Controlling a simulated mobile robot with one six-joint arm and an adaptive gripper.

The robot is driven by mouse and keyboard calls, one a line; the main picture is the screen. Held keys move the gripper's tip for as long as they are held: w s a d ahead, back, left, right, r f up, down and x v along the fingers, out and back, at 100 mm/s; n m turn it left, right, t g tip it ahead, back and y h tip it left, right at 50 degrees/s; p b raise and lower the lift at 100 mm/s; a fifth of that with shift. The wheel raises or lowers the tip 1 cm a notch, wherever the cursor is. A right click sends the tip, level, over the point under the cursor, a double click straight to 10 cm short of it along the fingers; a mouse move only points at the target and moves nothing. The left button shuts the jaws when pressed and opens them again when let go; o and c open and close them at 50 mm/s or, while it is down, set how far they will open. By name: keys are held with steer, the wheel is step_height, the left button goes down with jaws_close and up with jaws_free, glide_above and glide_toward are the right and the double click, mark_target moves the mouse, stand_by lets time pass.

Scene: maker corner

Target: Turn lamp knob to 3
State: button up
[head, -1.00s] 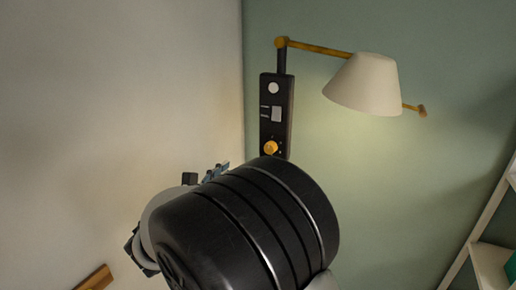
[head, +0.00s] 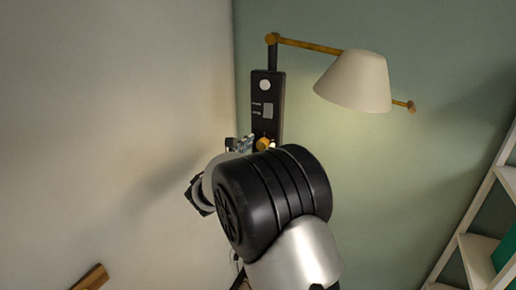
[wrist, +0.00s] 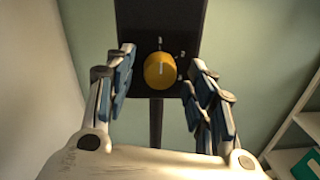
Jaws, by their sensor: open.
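The lamp knob (wrist: 160,71) is round and yellow with a pale pointer line that looks roughly upright. It sits on a black panel (wrist: 143,20) with small white marks above and to the right, too small to read surely. My gripper (wrist: 162,62) is open, with one finger on each side of the knob and a gap on both sides. In the head view the knob (head: 263,143) is partly hidden by my arm, and my gripper (head: 243,145) shows just left of it. The lamp's cream shade (head: 354,80) is lit.
The panel (head: 260,119) also carries a round white part and a pale switch above the knob. A yellow lamp arm (head: 310,46) reaches right. White shelves (head: 470,245) stand at the lower right. A plain wall (head: 110,120) is close on the left.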

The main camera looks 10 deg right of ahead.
steer(key=shift+c, duration=0.6)
steer(key=c, duration=0.9)
